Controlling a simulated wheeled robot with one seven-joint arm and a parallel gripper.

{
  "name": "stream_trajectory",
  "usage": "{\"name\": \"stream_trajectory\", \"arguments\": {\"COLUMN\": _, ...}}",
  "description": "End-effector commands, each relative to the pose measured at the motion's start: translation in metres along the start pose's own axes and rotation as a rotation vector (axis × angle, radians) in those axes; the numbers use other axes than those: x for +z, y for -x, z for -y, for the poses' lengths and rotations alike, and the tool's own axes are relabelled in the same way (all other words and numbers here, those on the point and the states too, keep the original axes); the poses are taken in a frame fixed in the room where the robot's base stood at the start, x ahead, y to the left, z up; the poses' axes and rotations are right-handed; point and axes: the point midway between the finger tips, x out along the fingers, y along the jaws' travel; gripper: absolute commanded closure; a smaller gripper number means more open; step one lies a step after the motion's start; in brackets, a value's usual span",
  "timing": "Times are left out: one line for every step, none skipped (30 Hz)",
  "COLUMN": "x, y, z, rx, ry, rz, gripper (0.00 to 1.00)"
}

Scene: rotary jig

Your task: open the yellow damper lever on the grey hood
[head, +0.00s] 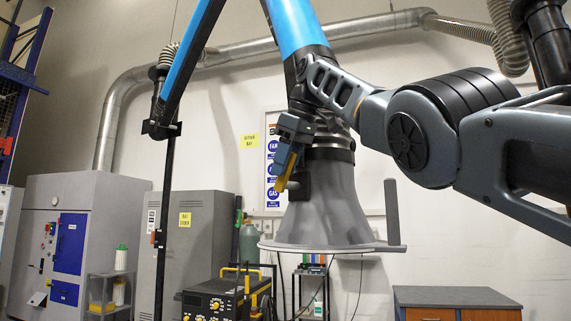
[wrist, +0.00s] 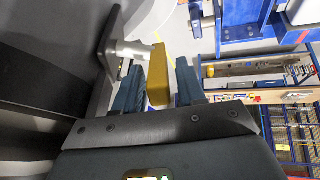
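The grey hood (head: 325,205) hangs from the blue extraction arm in the head view, its wide mouth facing down. The yellow damper lever (head: 288,166) is on the left of the hood's neck. My gripper (head: 284,152) is at the lever, partly covering it. In the wrist view the lever (wrist: 159,76) stands between the two blue-grey fingers of my gripper (wrist: 160,66). A narrow gap shows on each side of it, so the fingers are around it and look apart from it. A grey metal pivot (wrist: 132,52) joins the lever to the hood at the left.
An upright grey handle (head: 392,213) stands at the right of the hood's rim. Below are a black-and-yellow machine (head: 213,300) and a green gas cylinder (head: 249,243). Grey cabinets (head: 193,245) stand at the left, and a low drawer cabinet (head: 455,298) at the right.

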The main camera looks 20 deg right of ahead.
Motion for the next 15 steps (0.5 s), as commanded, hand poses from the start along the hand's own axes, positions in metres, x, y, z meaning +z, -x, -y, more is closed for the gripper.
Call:
{"name": "stream_trajectory", "arguments": {"x": 0.000, "y": 0.000, "z": 0.000, "rx": 0.000, "ry": 0.000, "rz": 0.000, "gripper": 0.55}}
{"name": "stream_trajectory", "arguments": {"x": 0.000, "y": 0.000, "z": 0.000, "rx": 0.000, "ry": 0.000, "rz": 0.000, "gripper": 0.55}}
{"name": "stream_trajectory", "arguments": {"x": 0.000, "y": 0.000, "z": 0.000, "rx": 0.000, "ry": 0.000, "rz": 0.001, "gripper": 0.55}}
{"name": "stream_trajectory", "arguments": {"x": 0.000, "y": 0.000, "z": 0.000, "rx": 0.000, "ry": 0.000, "rz": 0.001, "gripper": 0.55}}
{"name": "stream_trajectory", "arguments": {"x": 0.000, "y": 0.000, "z": 0.000, "rx": 0.000, "ry": 0.000, "rz": 0.001, "gripper": 0.55}}
{"name": "stream_trajectory", "arguments": {"x": 0.000, "y": 0.000, "z": 0.000, "rx": 0.000, "ry": 0.000, "rz": 0.001, "gripper": 0.55}}
{"name": "stream_trajectory", "arguments": {"x": 0.000, "y": 0.000, "z": 0.000, "rx": 0.000, "ry": 0.000, "rz": 0.001, "gripper": 0.55}}
{"name": "stream_trajectory", "arguments": {"x": 0.000, "y": 0.000, "z": 0.000, "rx": 0.000, "ry": 0.000, "rz": 0.001, "gripper": 0.55}}
{"name": "stream_trajectory", "arguments": {"x": 0.000, "y": 0.001, "z": 0.000, "rx": 0.000, "ry": 0.000, "rz": 0.001, "gripper": 0.55}}
{"name": "stream_trajectory", "arguments": {"x": 0.000, "y": 0.002, "z": 0.000, "rx": 0.000, "ry": 0.000, "rz": 0.001, "gripper": 0.55}}
{"name": "stream_trajectory", "arguments": {"x": 0.000, "y": 0.003, "z": 0.000, "rx": 0.000, "ry": 0.000, "rz": 0.001, "gripper": 0.55}}
{"name": "stream_trajectory", "arguments": {"x": 0.000, "y": 0.005, "z": 0.000, "rx": 0.000, "ry": 0.000, "rz": 0.000, "gripper": 0.55}}
{"name": "stream_trajectory", "arguments": {"x": 0.000, "y": 0.008, "z": 0.000, "rx": 0.000, "ry": 0.000, "rz": 0.000, "gripper": 0.55}}
{"name": "stream_trajectory", "arguments": {"x": 0.000, "y": 0.011, "z": 0.000, "rx": 0.000, "ry": 0.000, "rz": 0.000, "gripper": 0.55}}
{"name": "stream_trajectory", "arguments": {"x": 0.000, "y": 0.015, "z": 0.000, "rx": 0.000, "ry": 0.000, "rz": 0.001, "gripper": 0.55}}
